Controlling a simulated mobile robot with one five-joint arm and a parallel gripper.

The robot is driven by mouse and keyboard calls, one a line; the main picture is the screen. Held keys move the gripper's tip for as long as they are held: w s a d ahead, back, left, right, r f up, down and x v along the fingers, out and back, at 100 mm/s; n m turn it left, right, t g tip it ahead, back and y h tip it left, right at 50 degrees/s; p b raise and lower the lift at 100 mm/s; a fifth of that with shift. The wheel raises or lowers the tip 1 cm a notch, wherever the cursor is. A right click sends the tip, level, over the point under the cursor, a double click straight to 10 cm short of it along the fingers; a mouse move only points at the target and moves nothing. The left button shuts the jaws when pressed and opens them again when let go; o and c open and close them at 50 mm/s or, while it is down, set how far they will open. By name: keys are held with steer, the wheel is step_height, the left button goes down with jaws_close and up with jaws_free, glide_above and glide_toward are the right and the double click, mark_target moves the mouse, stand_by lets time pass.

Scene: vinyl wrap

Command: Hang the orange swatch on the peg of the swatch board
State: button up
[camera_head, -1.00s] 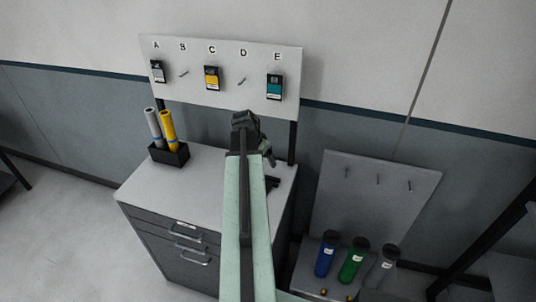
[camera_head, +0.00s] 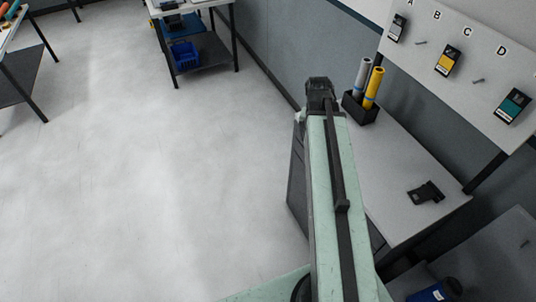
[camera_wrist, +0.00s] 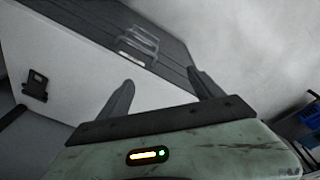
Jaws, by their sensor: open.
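The swatch board (camera_head: 425,58) is at the upper right of the head view. A grey-white swatch (camera_head: 398,28) hangs under A, a yellow-orange one (camera_head: 447,61) under C, and a teal one (camera_head: 513,106) at the right. The pegs under B (camera_head: 421,43) and D (camera_head: 478,81) are bare. I cannot make out another orange swatch. My gripper (camera_head: 320,92) is left of the board, apart from it, near the cabinet's far left edge. In the wrist view its fingers (camera_wrist: 160,88) are spread with nothing between them.
A black item (camera_head: 427,193) lies on the cabinet top (camera_head: 405,160); it also shows in the wrist view (camera_wrist: 36,86). A black holder (camera_head: 359,109) with grey and yellow rolls stands at its back. A bench with a blue bin (camera_head: 184,54) is far off.

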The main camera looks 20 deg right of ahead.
steer(key=w+a+n+y, duration=0.1)
steer(key=a+n, duration=0.7)
steer(key=a, duration=1.8)
steer(key=shift+f+g+y, duration=0.15)
steer(key=shift+g+y, duration=0.15)
steer(key=shift+o, duration=0.2)
step_height(320, 180, down, 10)
steer(key=b, duration=1)
steer(key=shift+f, duration=0.2)
steer(key=shift+o, duration=0.2)
steer(key=shift+r, duration=0.35)
